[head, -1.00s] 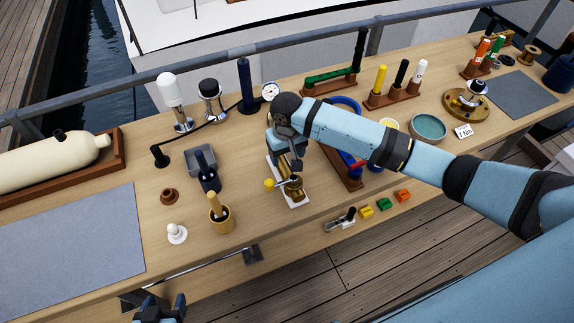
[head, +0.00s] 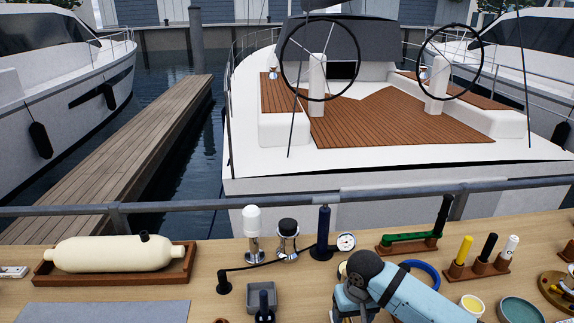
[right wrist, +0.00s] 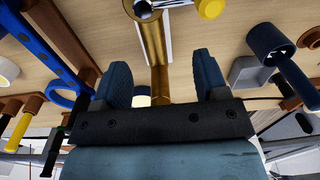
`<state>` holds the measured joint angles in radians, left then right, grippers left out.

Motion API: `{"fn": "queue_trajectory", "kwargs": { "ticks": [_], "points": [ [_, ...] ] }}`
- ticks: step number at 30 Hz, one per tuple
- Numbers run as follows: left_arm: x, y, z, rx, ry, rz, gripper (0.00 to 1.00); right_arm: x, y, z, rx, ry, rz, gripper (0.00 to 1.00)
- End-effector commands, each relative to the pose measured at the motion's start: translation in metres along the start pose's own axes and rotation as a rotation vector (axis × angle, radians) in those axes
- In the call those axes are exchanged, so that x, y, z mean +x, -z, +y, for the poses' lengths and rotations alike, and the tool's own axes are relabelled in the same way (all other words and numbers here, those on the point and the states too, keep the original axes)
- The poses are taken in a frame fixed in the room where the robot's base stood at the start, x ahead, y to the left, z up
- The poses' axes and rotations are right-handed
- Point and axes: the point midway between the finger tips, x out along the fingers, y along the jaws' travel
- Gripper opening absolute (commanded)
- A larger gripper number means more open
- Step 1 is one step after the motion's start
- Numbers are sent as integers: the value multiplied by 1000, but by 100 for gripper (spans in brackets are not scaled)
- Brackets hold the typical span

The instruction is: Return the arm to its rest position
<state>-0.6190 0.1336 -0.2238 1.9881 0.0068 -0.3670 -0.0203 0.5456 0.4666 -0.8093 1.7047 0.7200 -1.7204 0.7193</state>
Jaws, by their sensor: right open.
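My right arm (head: 400,290) enters the head view from the bottom, over the bench, with its dark wrist joint beside the small gauge; its fingers are below the picture edge. In the right wrist view my right gripper (right wrist: 159,86) is open, with two blue fingers apart. A brass cylinder fitting (right wrist: 151,38) on the bench shows between the fingers in the picture, with gaps on both sides. I cannot tell how far it reaches between them. My left gripper is not in view.
The bench (head: 215,262) holds a cream tank (head: 112,254), a white-topped fitting (head: 252,232), a blue post (head: 323,228), a gauge (head: 346,242), a green-handled tool (head: 410,237) and a teal bowl (head: 520,311). A grey rail (head: 170,206) runs behind it. A boat with two wheels lies beyond.

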Motion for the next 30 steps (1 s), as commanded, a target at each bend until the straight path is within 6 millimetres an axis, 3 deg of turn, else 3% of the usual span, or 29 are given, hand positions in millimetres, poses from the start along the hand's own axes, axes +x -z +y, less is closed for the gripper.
{"fn": "queue_trajectory", "kwargs": {
  "ticks": [6,11,18,30],
  "points": [
    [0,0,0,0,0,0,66,17,-71,-40,-122,123,75,67],
    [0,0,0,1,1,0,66,16,-121,-44,-161,174,159,67],
    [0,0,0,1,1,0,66,5,-193,-13,-145,144,260,67],
    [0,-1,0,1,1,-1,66,-17,-274,46,-102,-10,293,67]
  ]
}}
